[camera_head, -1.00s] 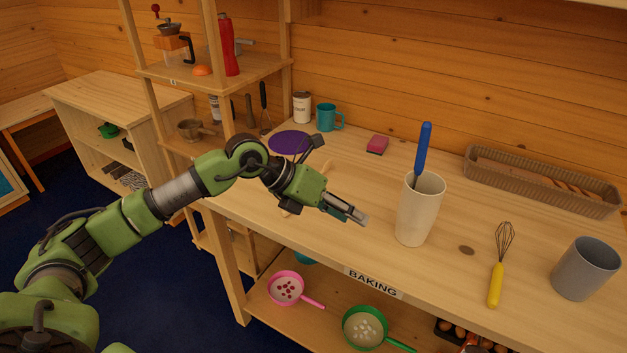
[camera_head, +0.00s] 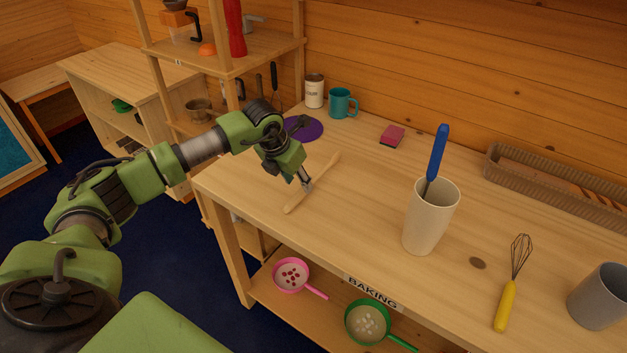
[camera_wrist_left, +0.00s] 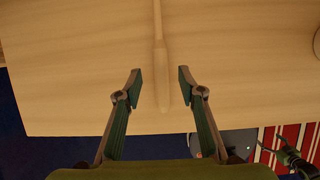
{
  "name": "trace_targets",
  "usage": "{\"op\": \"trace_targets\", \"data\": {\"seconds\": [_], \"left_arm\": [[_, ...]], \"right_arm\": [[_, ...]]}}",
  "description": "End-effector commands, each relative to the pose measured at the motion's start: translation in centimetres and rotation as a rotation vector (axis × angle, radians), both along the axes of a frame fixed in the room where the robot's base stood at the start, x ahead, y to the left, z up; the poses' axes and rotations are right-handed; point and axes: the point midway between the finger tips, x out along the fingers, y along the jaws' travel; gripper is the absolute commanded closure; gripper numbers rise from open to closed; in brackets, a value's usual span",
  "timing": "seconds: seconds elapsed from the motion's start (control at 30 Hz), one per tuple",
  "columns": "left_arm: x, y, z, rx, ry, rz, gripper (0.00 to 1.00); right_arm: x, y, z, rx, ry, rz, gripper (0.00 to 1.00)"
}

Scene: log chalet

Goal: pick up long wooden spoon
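A long, pale wooden utensil, which I take for the long wooden spoon (camera_head: 296,203), lies flat and diagonally on the left part of the table. In the left wrist view the spoon (camera_wrist_left: 158,60) runs from the top edge down between my fingers. Its thicker end lies between the fingertips, with gaps on both sides. My left gripper (camera_head: 306,184) points down at the spoon's middle in the head view, and in the wrist view the gripper (camera_wrist_left: 160,90) is open and empty. I cannot tell its exact height.
On the table (camera_head: 360,215) stand a white cup (camera_head: 425,225) with a blue-handled utensil (camera_head: 437,155), a yellow whisk (camera_head: 506,305), a grey cup (camera_head: 600,297), a basket (camera_head: 545,180), a pink sponge (camera_head: 391,136), a teal mug (camera_head: 341,102) and a purple disc (camera_head: 308,130).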

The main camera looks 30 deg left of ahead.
Motion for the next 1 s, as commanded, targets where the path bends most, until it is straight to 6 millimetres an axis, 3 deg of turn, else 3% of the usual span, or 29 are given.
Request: {"op": "trace_targets", "data": {"seconds": [0.1, 0.2, 0.4, 0.67, 0.7, 0.83, 1.0], "left_arm": [[0.4, -0.1, -0.8, 0.0, 0.004, 0.0, 0.64], [1.1, -0.2, -2.0, -0.002, 0.005, 0.001, 0.64], [2.1, -0.3, -4.2, 0.0, 0.002, 0.001, 0.64], [2.3, -0.3, -4.7, 0.0, 0.001, -0.001, 0.64], [2.3, -0.3, -4.7, 0.0, 0.001, -0.001, 0.67], [2.2, -0.3, -4.7, 0.0, 0.001, 0.0, 1.0], [2.3, -0.3, -4.6, 0.0, 0.001, 0.0, 1.0]], "right_arm": [[2.4, 0.2, 1.0, 0.004, -0.036, 0.0, 0.17], [3.2, 0.3, 1.9, 0.005, -0.047, 0.0, 0.17], [2.3, 0.2, 2.4, 0.004, -0.035, 0.0, 0.17], [1.1, 0.1, 2.2, 0.002, -0.016, 0.0, 0.17], [1.0, 0.1, 2.2, 0.002, -0.016, 0.0, 0.17], [1.1, 0.1, 2.2, 0.002, -0.016, 0.0, 0.17], [1.2, 0.1, 2.2, 0.002, -0.018, 0.0, 0.17]]}}
